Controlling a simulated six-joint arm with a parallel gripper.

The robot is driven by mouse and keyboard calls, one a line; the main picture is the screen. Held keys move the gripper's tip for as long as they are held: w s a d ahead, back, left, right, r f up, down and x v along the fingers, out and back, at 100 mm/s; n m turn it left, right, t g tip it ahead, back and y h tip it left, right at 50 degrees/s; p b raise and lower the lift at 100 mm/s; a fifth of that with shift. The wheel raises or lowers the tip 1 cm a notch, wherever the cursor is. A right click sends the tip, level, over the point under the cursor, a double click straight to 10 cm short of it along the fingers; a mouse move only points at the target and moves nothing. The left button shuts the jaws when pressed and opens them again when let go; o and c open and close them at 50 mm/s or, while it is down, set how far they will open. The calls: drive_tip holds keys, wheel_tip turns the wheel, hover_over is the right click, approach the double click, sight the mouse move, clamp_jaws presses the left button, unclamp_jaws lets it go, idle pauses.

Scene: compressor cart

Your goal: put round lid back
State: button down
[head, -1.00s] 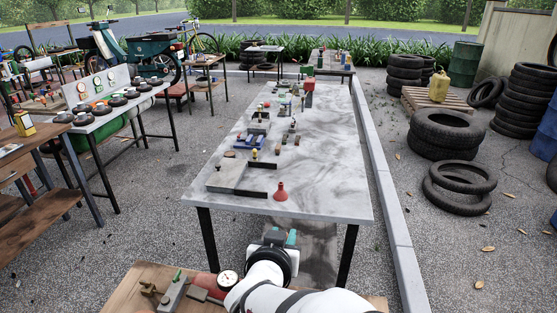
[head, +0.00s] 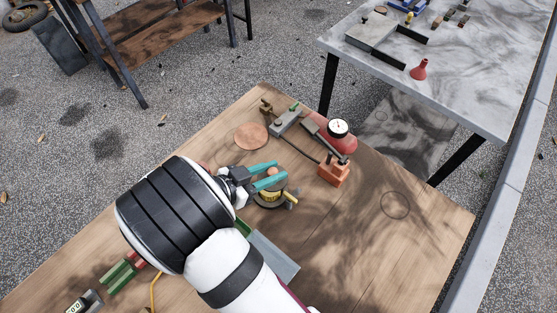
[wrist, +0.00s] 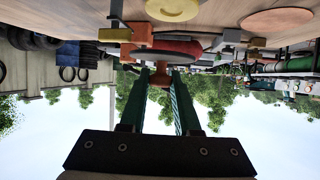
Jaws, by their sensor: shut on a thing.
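My gripper (head: 270,176) has teal fingers shut on the orange knob (head: 272,171) of a dark round lid. In the wrist view, which is upside down, the knob (wrist: 160,78) is between the fingertips and the lid (wrist: 158,56) shows nearly edge-on. In the head view the fingers partly hide the lid. Just below it on the wooden bench is a round dark-rimmed thing with a yellow middle (head: 268,198) and a yellow handle beside it. I cannot tell whether the lid touches it.
On the wooden bench (head: 335,255), an orange block (head: 333,173) and a red gauge unit (head: 338,130) stand close to the right. A copper disc (head: 251,136) and a grey clamp-like tool (head: 286,121) lie behind. The bench's right part is clear, with a ring mark (head: 395,205).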

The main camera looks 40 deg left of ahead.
drive_tip(key=shift+s+a+f, duration=0.15)
drive_tip(key=shift+a+f, duration=0.1)
drive_tip(key=shift+f, duration=1.95)
drive_tip(key=c, duration=0.6)
unclamp_jaws()
drive_tip(key=shift+f, duration=0.15)
